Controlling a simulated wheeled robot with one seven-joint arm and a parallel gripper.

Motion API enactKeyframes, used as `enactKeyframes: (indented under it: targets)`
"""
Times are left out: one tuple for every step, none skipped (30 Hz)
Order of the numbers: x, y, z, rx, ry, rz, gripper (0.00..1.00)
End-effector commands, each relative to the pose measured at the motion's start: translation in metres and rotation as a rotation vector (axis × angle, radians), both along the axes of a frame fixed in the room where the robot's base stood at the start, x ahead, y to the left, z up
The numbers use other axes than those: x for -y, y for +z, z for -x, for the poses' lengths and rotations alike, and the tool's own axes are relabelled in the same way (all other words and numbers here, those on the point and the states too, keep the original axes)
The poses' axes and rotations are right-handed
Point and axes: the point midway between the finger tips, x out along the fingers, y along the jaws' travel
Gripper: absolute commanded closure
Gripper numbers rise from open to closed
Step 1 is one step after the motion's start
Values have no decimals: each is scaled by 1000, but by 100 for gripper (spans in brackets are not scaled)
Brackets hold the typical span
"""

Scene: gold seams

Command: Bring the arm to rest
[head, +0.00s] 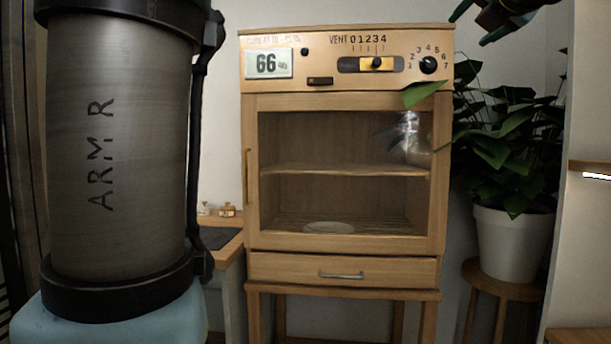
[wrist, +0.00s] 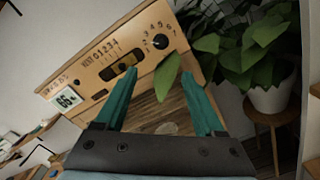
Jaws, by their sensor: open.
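My gripper (wrist: 158,76) shows in the wrist view as two teal fingers, spread wide apart with nothing held between them. A green leaf (wrist: 167,78) appears between the fingers in that view; I cannot tell how far it is from them. My large grey arm link marked "ARM R" (head: 118,150) fills the left of the head view.
A wooden cabinet (head: 345,268) stands ahead, its glazed door shut. Its panel has a display reading 66 (head: 268,64), a vent slider (head: 377,63) and a dial (head: 428,65). A pale dish (head: 328,227) lies inside. A potted plant (head: 512,240) stands on a stool (head: 508,280) at right.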

Motion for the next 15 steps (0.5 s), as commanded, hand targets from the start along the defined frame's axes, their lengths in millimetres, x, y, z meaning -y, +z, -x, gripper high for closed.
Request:
enactKeyframes:
  targets:
    - [0, 1, -7, 18, -4, -37, 29]
    - [0, 0, -11, 28, -7, -60, 29]
    - [0, 0, -17, 43, -12, -96, 29]
    - [-1, -1, -23, 54, -16, -124, 29]
    - [-1, -3, -28, 65, -20, -153, 29]
    - [-1, -5, -35, 80, -26, -198, 29]
    - [-1, -7, -41, 92, -32, -235, 29]
    - [-2, -10, -47, 103, -38, -272, 29]
    - [-3, -14, -57, 120, -47, -335, 29]
    - [-3, -18, -64, 131, -57, -382, 29]
    - [-5, -23, -72, 142, -66, -438, 29]
    - [-7, -30, -82, 156, -81, -513, 29]
    - [-9, -37, -90, 165, -94, -572, 29]
    - [-12, -45, -98, 172, -109, -640, 29]
    - [-16, -57, -109, 180, -132, -731, 29]
